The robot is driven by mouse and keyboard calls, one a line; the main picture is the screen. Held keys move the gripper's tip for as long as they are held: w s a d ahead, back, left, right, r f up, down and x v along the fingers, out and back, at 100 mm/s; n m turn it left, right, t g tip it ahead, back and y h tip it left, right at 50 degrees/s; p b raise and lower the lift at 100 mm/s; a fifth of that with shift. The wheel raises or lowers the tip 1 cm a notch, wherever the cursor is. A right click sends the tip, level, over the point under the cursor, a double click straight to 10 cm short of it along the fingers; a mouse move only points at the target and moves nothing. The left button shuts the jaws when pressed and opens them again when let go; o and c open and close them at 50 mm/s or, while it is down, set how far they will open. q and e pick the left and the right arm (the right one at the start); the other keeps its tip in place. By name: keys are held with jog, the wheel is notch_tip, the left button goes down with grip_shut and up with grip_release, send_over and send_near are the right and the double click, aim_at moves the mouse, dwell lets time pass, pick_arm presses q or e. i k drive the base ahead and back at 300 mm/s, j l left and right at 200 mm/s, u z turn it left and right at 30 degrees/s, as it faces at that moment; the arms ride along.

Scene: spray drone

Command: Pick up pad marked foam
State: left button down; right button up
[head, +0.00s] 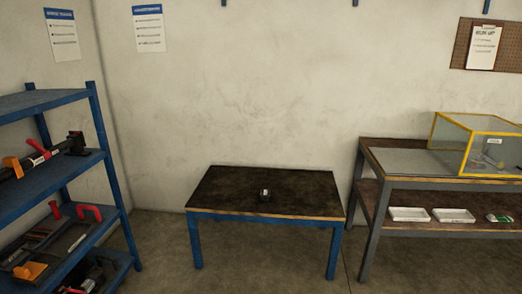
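No pad with a readable foam mark shows in the head view. A small dark object with a pale label (264,194) sits on the low table (225,185) in the middle; its label is too small to read. A small green and white item (499,218) lies on the lower shelf of the right bench; I cannot tell what it is. Neither of my grippers is in view.
A blue shelf rack (62,175) with tools stands at the left. At the right a metal bench (400,161) carries a yellow-framed clear box (472,147); white trays (409,214) lie on its lower shelf. Floor shows between the rack and the low table.

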aim_at(265, 194)
jog(key=i+l, duration=0.1)
jog(key=i, duration=2.35)
jog(key=i+u, duration=0.3)
jog(key=i, duration=0.3)
